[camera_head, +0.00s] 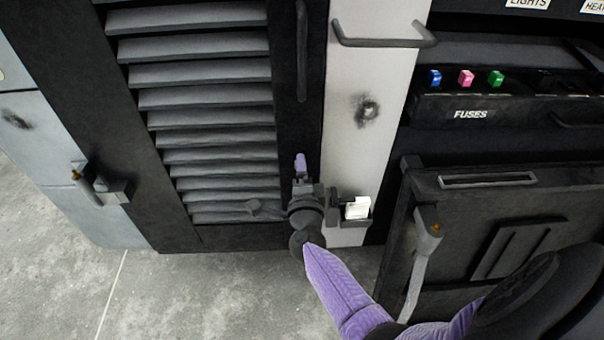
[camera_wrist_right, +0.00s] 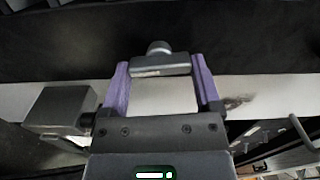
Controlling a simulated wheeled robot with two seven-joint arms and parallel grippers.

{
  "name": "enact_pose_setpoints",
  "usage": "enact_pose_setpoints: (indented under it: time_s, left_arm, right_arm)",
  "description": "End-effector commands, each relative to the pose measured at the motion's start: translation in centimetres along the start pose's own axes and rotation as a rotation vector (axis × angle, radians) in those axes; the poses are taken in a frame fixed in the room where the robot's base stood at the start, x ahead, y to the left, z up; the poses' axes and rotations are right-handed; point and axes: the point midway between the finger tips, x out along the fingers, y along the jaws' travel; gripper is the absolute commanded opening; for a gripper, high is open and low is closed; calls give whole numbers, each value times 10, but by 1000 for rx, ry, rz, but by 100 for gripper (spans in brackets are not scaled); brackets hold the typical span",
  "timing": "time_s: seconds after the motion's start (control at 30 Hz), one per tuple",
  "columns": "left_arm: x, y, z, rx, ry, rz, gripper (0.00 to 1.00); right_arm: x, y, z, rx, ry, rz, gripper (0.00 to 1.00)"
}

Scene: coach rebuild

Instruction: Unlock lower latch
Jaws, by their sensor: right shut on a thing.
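My right gripper (camera_head: 302,168) is at the lower part of the louvred door's dark right frame, beside the white post. In the right wrist view its two purple fingers (camera_wrist_right: 161,72) are on either end of a short grey latch piece (camera_wrist_right: 160,66) with a round knob. The gripper is shut on this piece. In the head view the gripper hides the latch, so its locked or unlocked position cannot be told. My left gripper is not in view.
The louvred door (camera_head: 215,127) fills the left middle. A dark bracket with a white block (camera_head: 357,208) sits just right of the gripper. Another latch (camera_head: 105,188) is at the left. A fuse panel (camera_head: 470,113) and a dark hatch (camera_head: 440,250) are at the right.

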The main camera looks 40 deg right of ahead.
Motion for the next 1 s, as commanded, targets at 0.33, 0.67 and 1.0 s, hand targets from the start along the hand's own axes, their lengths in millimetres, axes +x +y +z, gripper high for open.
enact_pose_setpoints:
  time_s: [0.33,0.67,1.0]
  left_arm:
    - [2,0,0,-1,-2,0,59]
    - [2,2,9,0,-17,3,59]
    - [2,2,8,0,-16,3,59]
  right_arm:
    - [0,1,0,89,-1,2,22]
    - [0,1,0,99,-1,2,22]
    - [0,1,0,97,0,1,100]
